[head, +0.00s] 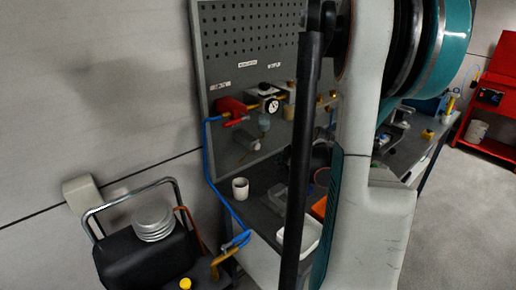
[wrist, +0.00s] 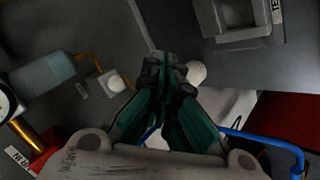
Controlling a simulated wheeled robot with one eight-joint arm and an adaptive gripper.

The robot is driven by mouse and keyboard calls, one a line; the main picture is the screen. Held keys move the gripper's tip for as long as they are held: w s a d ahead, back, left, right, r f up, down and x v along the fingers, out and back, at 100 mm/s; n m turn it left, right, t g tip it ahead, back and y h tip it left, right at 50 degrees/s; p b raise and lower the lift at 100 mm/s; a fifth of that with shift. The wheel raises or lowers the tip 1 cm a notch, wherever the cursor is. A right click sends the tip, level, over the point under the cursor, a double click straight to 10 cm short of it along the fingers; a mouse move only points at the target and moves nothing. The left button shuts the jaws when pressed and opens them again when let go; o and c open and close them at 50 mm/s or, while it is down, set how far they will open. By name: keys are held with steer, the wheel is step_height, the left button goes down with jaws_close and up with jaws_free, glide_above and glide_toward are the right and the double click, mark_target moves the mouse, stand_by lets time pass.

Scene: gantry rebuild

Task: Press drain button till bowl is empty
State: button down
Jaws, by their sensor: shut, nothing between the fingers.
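In the wrist view my gripper (wrist: 163,62) is shut and empty, its fingertips together in the middle of the picture. The clear bluish bowl (wrist: 45,75) is at the left, apart from the fingertips, with a yellow tube (wrist: 92,58) by its lower end. In the head view the bowl (head: 264,122) hangs under the gauge (head: 270,105) on the panel. I cannot tell its liquid level. A pale round piece (wrist: 113,84) sits between bowl and gripper; I cannot tell whether it is the drain button. My arm hides the gripper in the head view.
A white cup (head: 240,188) stands on the bench below the panel (head: 230,70); it shows just past my fingertips in the wrist view (wrist: 196,73). A red valve (head: 232,109) and blue hose (head: 226,195) are left of the bowl. A grey tray (wrist: 238,20) lies at upper right.

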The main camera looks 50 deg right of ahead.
steer(key=w+d, duration=0.1)
steer(key=w, duration=0.7)
steer(key=shift+w, duration=0.2)
steer(key=shift+w, duration=0.1)
stand_by(1.2)
steer(key=shift+w, duration=0.3)
steer(key=shift+w+d, duration=0.1)
steer(key=shift+w, duration=0.4)
stand_by(0.8)
stand_by(0.4)
steer(key=shift+s+b, duration=0.35)
steer(key=shift+s, duration=0.55)
steer(key=s, duration=0.5)
steer(key=shift+a, duration=0.4)
